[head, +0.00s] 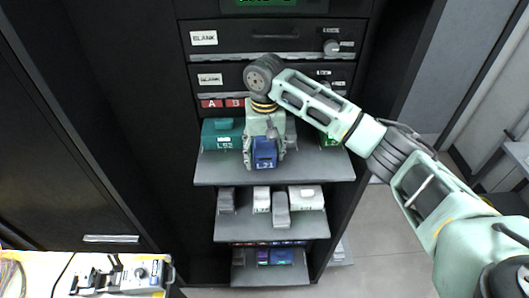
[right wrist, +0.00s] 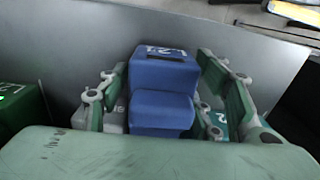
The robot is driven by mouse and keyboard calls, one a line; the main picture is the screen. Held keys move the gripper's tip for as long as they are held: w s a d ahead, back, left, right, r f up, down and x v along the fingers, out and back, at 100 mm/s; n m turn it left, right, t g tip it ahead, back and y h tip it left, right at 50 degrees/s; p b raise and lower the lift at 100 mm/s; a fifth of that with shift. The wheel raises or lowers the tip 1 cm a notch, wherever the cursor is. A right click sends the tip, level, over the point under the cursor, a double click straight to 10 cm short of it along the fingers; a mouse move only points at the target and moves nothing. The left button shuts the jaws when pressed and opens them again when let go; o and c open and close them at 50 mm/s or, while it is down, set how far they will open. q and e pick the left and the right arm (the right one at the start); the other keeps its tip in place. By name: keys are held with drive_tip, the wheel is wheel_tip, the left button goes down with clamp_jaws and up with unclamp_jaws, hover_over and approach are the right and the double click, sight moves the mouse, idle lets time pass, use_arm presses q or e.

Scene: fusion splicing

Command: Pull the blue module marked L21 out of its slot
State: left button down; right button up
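The blue module marked L21 (head: 264,153) is at the middle of the upper grey shelf, farther forward than the teal module beside it. My right gripper (head: 264,140) reaches down over it from above. The module's slot is hidden behind the gripper. My left gripper is not in view.
A teal module (head: 222,134) stands left of the blue one, and a green module (head: 329,141) stands at the right. The upper shelf (head: 220,175) has bare room in front. Lower shelves hold grey and white modules (head: 306,197). A bench with a device (head: 140,275) is at bottom left.

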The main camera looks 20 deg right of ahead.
drive_tip(key=shift+o, duration=0.8)
drive_tip(key=shift+s+a+r, duration=0.1)
drive_tip(key=shift+s+r, duration=0.05)
drive_tip(key=shift+r, duration=0.1)
wheel_tip(320, 180, up, 12)
drive_tip(key=shift+f, duration=0.1)
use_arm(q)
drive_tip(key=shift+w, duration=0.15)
